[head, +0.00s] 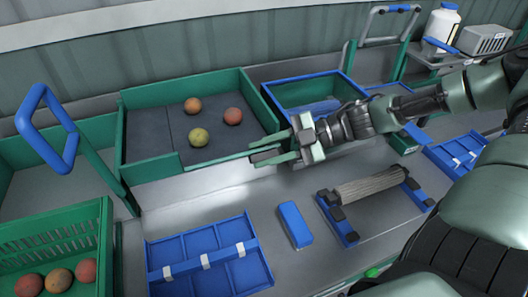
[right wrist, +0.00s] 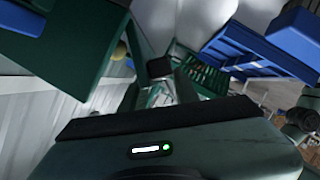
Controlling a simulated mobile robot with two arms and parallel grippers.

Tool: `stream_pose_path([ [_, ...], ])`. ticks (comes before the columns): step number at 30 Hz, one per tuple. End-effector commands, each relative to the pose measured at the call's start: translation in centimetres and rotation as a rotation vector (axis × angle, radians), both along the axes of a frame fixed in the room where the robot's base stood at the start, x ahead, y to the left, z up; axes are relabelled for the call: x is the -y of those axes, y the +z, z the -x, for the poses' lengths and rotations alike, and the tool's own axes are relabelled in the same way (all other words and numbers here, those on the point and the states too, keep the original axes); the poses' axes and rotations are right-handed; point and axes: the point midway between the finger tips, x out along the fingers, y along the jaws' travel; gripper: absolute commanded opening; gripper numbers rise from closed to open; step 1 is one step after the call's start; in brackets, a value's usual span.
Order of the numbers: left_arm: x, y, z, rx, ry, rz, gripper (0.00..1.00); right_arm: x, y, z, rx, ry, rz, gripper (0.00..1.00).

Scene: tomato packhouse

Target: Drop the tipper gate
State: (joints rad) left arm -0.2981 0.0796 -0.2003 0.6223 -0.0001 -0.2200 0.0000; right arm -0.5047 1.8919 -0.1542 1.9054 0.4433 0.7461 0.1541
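The green tipper tray (head: 123,140) stands at the back with a dark floor. Its front has a low green wall (head: 150,171) on the left and a thin green bar along the right, which looks like the gate (head: 212,162). Three tomatoes lie inside: orange (head: 193,105), red (head: 233,116) and yellow-green (head: 199,137). My right gripper (head: 260,153) is at the right end of this bar, fingers pointing left and seemingly apart. I cannot tell whether it touches the bar. Its fingers also show in the right wrist view (right wrist: 160,85), with nothing clearly between them. My left gripper is out of view.
A blue looped handle (head: 68,152) on a green post rises left of the tray. A green crate (head: 55,225) holds several tomatoes. A blue divided tray (head: 190,243), a blue block (head: 294,225) and a roller stand (head: 350,238) occupy the bench. A blue-rimmed bin (head: 305,82) is right of the tipper.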

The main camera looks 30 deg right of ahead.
Motion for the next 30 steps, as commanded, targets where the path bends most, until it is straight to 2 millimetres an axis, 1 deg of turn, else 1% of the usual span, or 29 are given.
stream_pose_path([
  [7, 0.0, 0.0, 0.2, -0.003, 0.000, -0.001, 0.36, 0.0, -0.2, 0.2, 0.037, -0.002, 0.007, 0.00],
  [13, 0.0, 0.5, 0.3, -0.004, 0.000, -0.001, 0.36, -0.2, -0.6, 0.6, 0.144, -0.003, 0.028, 0.00],
  [20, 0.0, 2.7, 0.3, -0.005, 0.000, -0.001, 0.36, -0.4, -1.3, 1.1, 0.310, -0.004, 0.069, 0.00],
  [24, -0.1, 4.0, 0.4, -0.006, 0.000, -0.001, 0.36, -0.4, -2.1, 1.4, 0.404, -0.003, 0.095, 0.00],
  [30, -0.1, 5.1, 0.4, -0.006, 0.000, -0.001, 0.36, -0.4, -3.0, 1.6, 0.510, -0.002, 0.123, 0.00],
])
